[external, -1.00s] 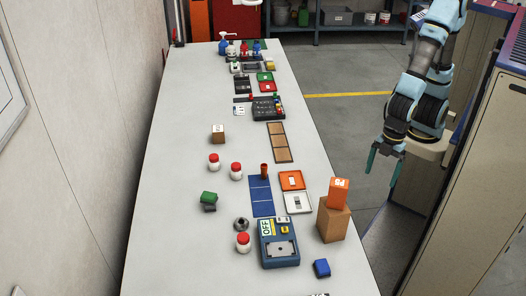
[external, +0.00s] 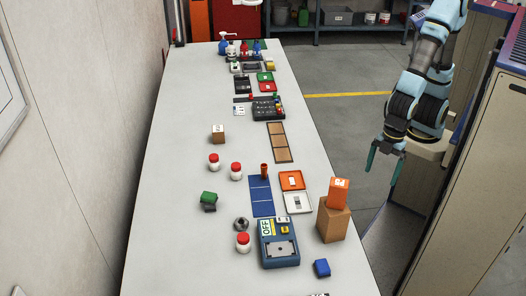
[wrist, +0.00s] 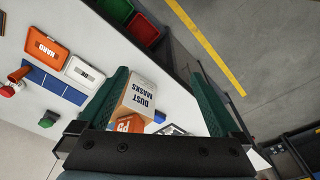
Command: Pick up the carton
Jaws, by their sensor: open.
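A brown carton (external: 333,222) stands upright near the right edge of the bench, with an orange box (external: 338,193) on top of it. In the wrist view the carton (wrist: 142,96) is labelled "DUST MASKS" and appears between my fingers, nearer the left one; the orange box (wrist: 128,124) is partly hidden by my gripper body. My gripper (external: 385,165) is open and empty, with green fingers, to the right of the carton and apart from it, beyond the bench edge. My gripper also shows in the wrist view (wrist: 160,80).
A blue scale-like device (external: 278,243) and a small blue block (external: 321,268) sit close to the carton. Orange and white trays (external: 298,203) and a blue mat (external: 261,195) lie left of it. A beige cabinet (external: 475,165) stands at the right.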

